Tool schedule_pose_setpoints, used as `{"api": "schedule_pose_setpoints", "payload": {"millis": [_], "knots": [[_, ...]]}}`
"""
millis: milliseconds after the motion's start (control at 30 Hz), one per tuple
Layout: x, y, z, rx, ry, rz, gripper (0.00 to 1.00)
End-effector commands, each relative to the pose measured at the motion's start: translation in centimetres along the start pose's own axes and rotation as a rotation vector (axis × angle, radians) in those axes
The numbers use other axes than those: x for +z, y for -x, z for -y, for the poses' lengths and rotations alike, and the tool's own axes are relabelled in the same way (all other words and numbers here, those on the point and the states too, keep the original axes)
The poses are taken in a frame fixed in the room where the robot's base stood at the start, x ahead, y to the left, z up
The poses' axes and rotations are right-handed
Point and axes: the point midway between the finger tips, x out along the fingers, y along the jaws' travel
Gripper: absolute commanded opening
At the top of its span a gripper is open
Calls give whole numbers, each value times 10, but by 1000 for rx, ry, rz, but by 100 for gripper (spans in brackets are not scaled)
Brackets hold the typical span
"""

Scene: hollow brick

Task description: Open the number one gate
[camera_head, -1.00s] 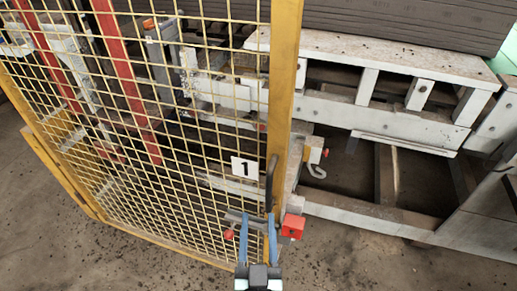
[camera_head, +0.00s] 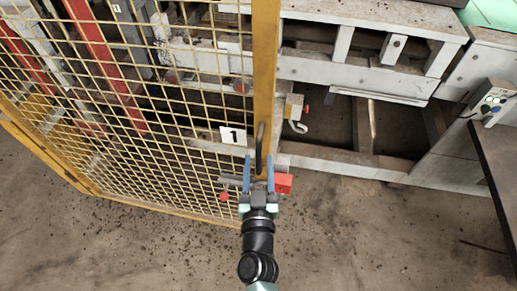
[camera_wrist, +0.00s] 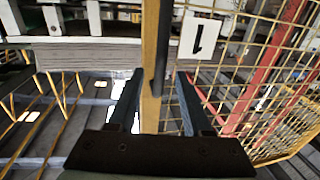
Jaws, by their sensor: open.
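The number one gate is a yellow mesh panel (camera_head: 190,120) with a white plate marked 1 (camera_head: 233,136). Its yellow edge post (camera_head: 265,60) stands upright beside the white machine frame, and the gate looks shut. A dark upright handle (camera_head: 260,146) is on this post; it also shows in the wrist view (camera_wrist: 161,50). My gripper (camera_head: 259,164) is open at the handle's height. In the wrist view, the fingers (camera_wrist: 157,88) stand either side of the post and handle, with gaps on both sides. I cannot tell whether the handle is fully between them in depth.
A red box (camera_head: 283,184) is right of the post, and a red knob (camera_head: 225,196) on a grey latch bar is left. A white machine frame (camera_head: 350,75) stands behind. A control box (camera_head: 492,101) and dark panel are at right. The floor in front is clear.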

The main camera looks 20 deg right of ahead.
Motion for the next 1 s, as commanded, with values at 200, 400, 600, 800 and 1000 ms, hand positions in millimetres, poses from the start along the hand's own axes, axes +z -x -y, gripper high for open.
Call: {"api": "schedule_pose_setpoints", "payload": {"millis": [200,400,600,800,1000], "knots": [[1,-31,0,0,-2,-1,50],[0,-42,0,0,-1,0,50],[0,-43,0,0,-1,0,50],[0,-43,0,0,-1,0,28],[0,-43,0,0,-1,0,0]]}}
